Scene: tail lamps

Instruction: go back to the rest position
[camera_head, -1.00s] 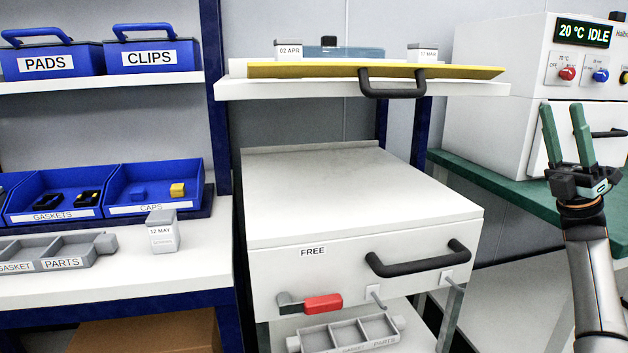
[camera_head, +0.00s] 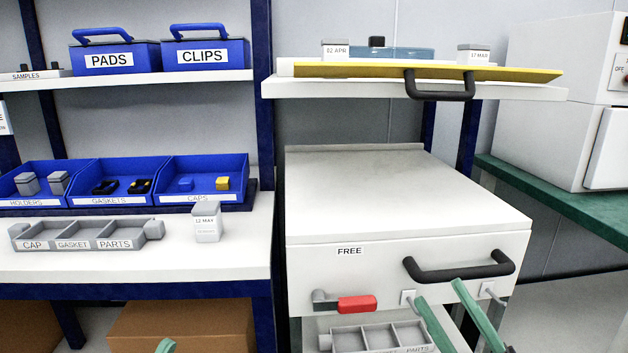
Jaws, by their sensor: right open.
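My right gripper (camera_head: 440,291) shows at the bottom, right of centre, with two green fingers pointing up and apart. It is open with nothing between the fingers. Its fingers overlap the lower front of the white cabinet (camera_head: 400,200) marked FREE in the picture; whether they touch it I cannot tell. The rest of that arm is out of the frame. A small green tip at the bottom edge, left of centre, looks like my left gripper (camera_head: 166,346). Too little of it shows to tell its jaw state.
The cabinet has a black handle (camera_head: 458,270) and a red-gripped lever (camera_head: 356,304). A grey tray (camera_head: 375,338) sits below. A shelf with a yellow-edged board (camera_head: 430,72) is above. Left, the white bench (camera_head: 120,265) holds blue bins, a parts tray (camera_head: 85,236) and a 12 MAY container (camera_head: 207,222).

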